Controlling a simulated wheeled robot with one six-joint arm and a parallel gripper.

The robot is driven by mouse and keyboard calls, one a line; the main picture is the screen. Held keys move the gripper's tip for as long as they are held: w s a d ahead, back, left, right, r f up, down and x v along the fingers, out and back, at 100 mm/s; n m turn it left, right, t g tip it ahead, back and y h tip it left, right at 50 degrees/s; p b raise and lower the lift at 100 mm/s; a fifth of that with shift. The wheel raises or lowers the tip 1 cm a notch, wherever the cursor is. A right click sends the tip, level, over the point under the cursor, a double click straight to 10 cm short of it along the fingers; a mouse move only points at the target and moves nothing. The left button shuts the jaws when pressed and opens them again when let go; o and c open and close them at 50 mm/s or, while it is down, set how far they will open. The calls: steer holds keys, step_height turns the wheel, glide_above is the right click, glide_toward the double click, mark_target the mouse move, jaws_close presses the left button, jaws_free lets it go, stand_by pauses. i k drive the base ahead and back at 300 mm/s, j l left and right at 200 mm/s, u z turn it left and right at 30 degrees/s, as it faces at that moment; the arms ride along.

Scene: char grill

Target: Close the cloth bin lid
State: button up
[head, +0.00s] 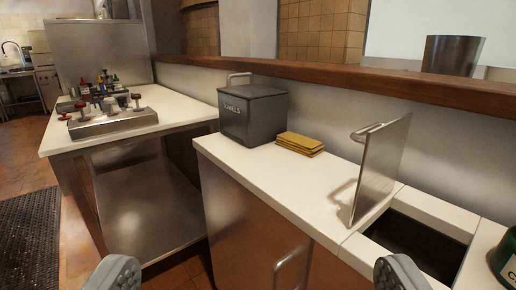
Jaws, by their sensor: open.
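A flat metal lid (379,166) stands upright, tilted slightly, at the left edge of a dark rectangular opening (412,243) in the white counter. A bar handle sticks out from the lid's left face near its top. The inside of the opening is dark, and its contents cannot be seen. A dark grey box labelled "TOWELS" (252,120) stands further left on the counter, its handled lid down. My gripper (258,274) is open and empty, its two fingertips wide apart at the bottom of the view, nearer than the counter and apart from both lids.
Folded yellow cloths (300,144) lie right of the grey box. A dark green container (505,258) stands at the right edge. A wooden ledge (330,76) runs behind the counter and holds a dark cup (452,55). A cabinet handle (291,268) juts from the counter front.

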mark_target(385, 144)
steer(key=z, duration=0.7)
steer(key=i+j+z, duration=0.15)
steer(key=j+z, duration=1.25)
steer(key=j, duration=0.45)
steer(key=k+j+z, duration=0.1)
steer(key=j, duration=0.35)
steer(key=k+j, duration=0.1)
steer(key=j, duration=0.35)
